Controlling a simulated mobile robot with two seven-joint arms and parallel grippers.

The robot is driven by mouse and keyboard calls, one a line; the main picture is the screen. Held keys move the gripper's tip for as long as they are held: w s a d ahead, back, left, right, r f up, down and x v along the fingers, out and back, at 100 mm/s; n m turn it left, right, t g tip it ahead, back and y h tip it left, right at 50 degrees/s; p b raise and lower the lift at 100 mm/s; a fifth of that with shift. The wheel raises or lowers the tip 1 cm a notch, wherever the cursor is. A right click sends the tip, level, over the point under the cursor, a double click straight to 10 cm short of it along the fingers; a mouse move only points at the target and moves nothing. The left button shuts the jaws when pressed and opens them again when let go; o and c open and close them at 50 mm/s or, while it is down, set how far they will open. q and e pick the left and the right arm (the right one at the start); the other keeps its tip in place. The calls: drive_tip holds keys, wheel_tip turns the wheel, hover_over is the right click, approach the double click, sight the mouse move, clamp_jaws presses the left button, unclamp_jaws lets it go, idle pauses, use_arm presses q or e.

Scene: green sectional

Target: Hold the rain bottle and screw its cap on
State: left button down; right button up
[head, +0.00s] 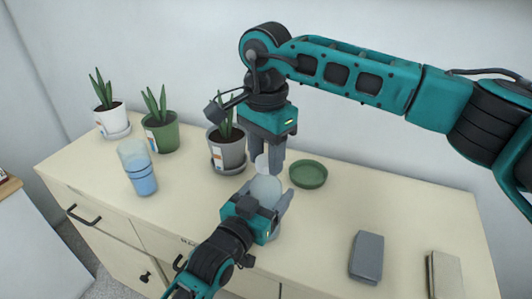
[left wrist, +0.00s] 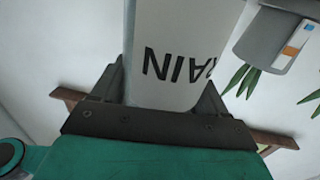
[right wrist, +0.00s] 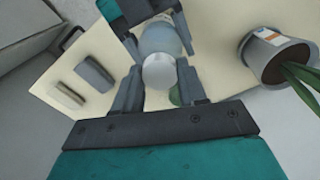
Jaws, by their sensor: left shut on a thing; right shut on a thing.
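The rain bottle (head: 265,187) is pale, with dark "RAIN" lettering upside down in the left wrist view (left wrist: 180,62). It stands near the middle of the cabinet top. My left gripper (head: 272,201) is shut around the bottle's body from the front. My right gripper (head: 266,168) points straight down above the bottle and is shut on the white cap (head: 261,161). In the right wrist view the cap (right wrist: 159,71) sits between the fingers, in line with the bottle's rounded top (right wrist: 160,38). I cannot tell whether the threads are engaged.
A grey potted plant (head: 228,152) stands close behind-left of the grippers. A green bowl (head: 308,175) is just right of them. Green (head: 162,134) and white (head: 112,118) pots and a blue cup (head: 138,170) stand left. A grey box (head: 366,258) lies right, with bare top between.

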drive_tip(key=c, duration=0.5)
drive_tip(key=m, duration=0.6)
drive_tip(key=shift+c, duration=0.2)
drive_tip(key=m, duration=0.5)
drive_tip(key=shift+m, duration=0.3)
drive_tip(key=m, duration=0.6)
drive_tip(key=o, duration=1.2)
drive_tip(key=shift+c, duration=0.2)
drive_tip(key=shift+r, duration=2.25)
drive_tip(key=shift+c, duration=0.4)
